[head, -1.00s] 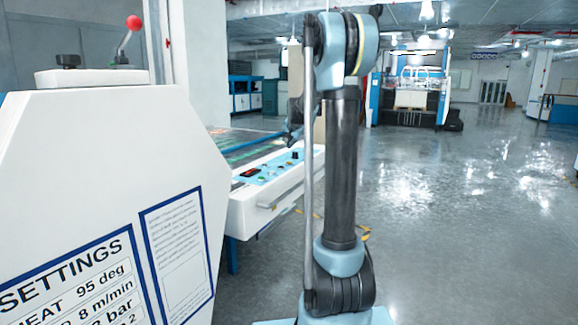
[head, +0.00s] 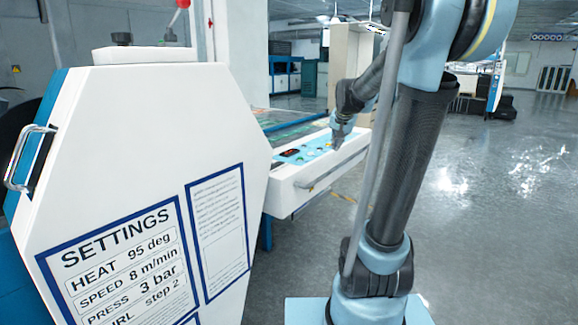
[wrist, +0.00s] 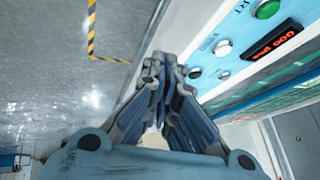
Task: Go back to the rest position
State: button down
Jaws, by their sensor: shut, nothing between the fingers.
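My gripper (head: 337,143) hangs at the end of my arm, close to the blue control panel (head: 305,149) on the front of the white machine. In the wrist view my gripper (wrist: 158,62) points forward with its fingertips together and nothing between them. I cannot tell whether the fingertips touch the panel's edge.
A white cabinet (head: 165,130) with a settings sign (head: 122,262) and a metal handle (head: 28,158) fills the left. Grey floor (head: 500,230) is open on the right. Yellow-black tape (wrist: 92,30) marks the floor beside the machine.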

jog(key=s+f+n+g, duration=0.1)
jog(key=s+f+n, duration=0.1)
jog(key=s+f, duration=0.4)
jog(key=s+f+n+g, duration=0.2)
jog(key=s+f, duration=0.4)
jog(key=s, duration=1.1)
jog(key=s+f+n+g, duration=0.1)
jog(key=s+f, duration=0.5)
jog(key=s, duration=0.6)
jog(key=shift+s+f+n+g, duration=0.15)
jog(key=shift+s+n+g, duration=0.15)
jog(key=shift+n, duration=0.2)
